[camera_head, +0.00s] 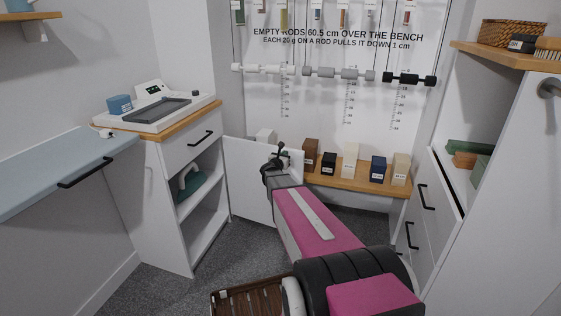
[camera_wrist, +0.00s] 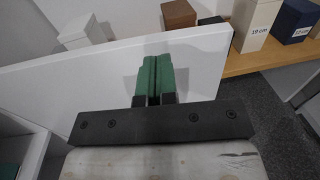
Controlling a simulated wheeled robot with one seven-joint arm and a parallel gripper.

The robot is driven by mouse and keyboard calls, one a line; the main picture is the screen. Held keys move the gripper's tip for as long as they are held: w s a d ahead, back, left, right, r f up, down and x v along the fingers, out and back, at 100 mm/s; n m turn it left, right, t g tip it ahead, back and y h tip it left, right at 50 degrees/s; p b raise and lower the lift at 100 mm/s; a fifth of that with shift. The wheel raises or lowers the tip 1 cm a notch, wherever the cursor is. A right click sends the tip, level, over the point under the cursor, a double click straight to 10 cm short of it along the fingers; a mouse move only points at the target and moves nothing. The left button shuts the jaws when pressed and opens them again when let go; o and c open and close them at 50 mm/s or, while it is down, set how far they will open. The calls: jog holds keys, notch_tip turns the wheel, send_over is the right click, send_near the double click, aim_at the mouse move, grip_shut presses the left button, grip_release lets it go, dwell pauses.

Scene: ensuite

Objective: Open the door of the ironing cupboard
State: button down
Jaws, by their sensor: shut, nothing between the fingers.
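The ironing cupboard (camera_head: 150,195) is a white unit at the left with a drawer above open shelves. A green and grey iron-like object (camera_head: 188,186) sits on its upper shelf. The white door panel (camera_head: 250,185) stands swung wide from the cupboard's right front edge, and the shelves are exposed. It also crosses the wrist view (camera_wrist: 100,85). My gripper (camera_head: 280,152) is at the door's far right part. In the wrist view its green fingers (camera_wrist: 155,60) are shut together, empty, in front of the door face just below its top edge. I cannot tell whether they touch it.
A wooden bench (camera_head: 345,182) with several labelled blocks stands behind the door, near my gripper. A blue board (camera_head: 65,170) juts out at left. White drawers (camera_head: 425,215) stand at right. Grey carpet (camera_head: 225,265) is clear before the cupboard.

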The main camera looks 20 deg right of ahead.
jog(key=shift+x, duration=1.5)
